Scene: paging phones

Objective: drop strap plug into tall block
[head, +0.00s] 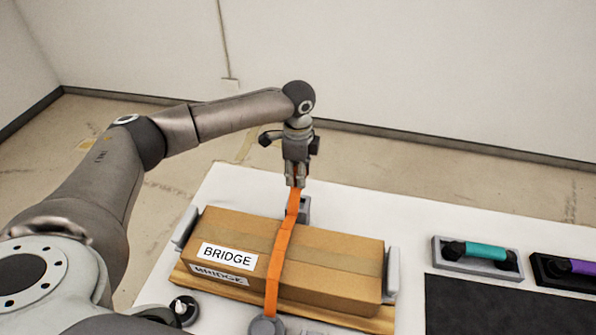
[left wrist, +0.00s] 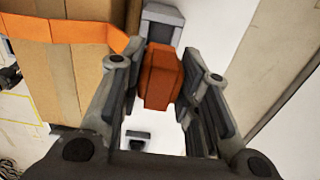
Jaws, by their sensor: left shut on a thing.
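My left gripper (head: 295,180) is shut on the orange strap plug (left wrist: 161,78), above the far edge of the cardboard box. The plug sits between both fingers in the left wrist view. The orange strap (head: 280,245) runs up over the box (head: 340,255) from a round grey part (head: 267,327) at the near side, and rises to the gripper. The grey tall block (head: 305,209) stands just behind the box, below the gripper and partly hidden by strap and box. It also shows in the left wrist view (left wrist: 163,20), past the plug. The plug is apart from it.
The box, labelled BRIDGE, lies between grey end stops (head: 391,275) on a white table (head: 350,205). To the right are a teal-handled holder (head: 480,252), a purple-handled one (head: 575,267) and a dark mat (head: 500,305).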

